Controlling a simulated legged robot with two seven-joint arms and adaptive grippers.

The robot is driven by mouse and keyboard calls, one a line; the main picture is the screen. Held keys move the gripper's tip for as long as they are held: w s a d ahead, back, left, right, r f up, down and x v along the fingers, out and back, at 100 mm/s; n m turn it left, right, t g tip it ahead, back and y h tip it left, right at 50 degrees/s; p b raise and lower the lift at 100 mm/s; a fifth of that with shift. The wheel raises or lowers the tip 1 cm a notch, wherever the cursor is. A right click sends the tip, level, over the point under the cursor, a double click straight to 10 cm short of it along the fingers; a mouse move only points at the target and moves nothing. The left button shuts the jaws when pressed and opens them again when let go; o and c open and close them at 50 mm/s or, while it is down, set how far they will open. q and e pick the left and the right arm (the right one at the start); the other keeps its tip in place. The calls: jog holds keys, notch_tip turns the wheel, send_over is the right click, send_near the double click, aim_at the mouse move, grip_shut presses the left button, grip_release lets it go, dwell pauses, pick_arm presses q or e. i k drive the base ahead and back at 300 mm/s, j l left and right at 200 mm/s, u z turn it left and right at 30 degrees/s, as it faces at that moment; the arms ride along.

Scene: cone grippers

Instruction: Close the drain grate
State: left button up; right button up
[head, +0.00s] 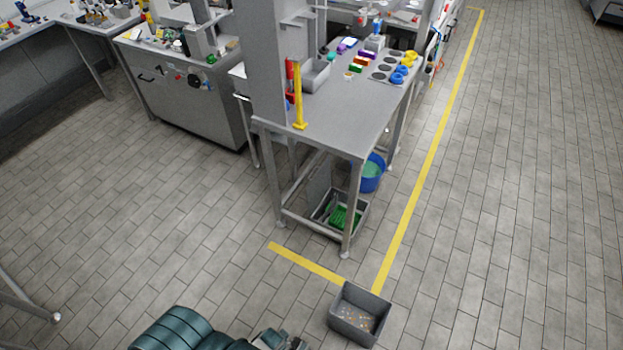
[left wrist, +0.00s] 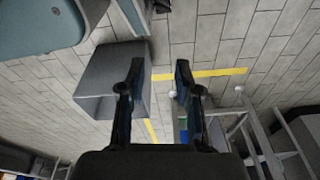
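I cannot make out a drain grate in either view. A grey open bin (head: 360,314) stands on the tiled floor at the bottom of the head view, with small bits scattered inside. In the left wrist view a grey box-like bin (left wrist: 100,72) is beside the left finger. My left gripper (left wrist: 160,78) is open, its two dark fingers apart with only floor and yellow tape seen between them. In the head view my teal arm (head: 175,330) enters at the bottom edge, left of the bin; its fingertips are not clear. My right gripper is not in view.
A grey workbench (head: 345,125) holds coloured parts, with a blue bucket (head: 372,173) and a crate (head: 322,214) beneath. Yellow tape (head: 425,170) marks the floor beside it. More benches (head: 185,95) stand at the upper left. The floor at right is clear.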

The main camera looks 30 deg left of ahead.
aim_at(319, 185)
jog(key=i+j+z, duration=0.2)
jog(key=j+z, duration=0.2)
jog(key=j, duration=1.35)
jog(key=j+z, duration=0.4)
jog(key=j, duration=1.3)
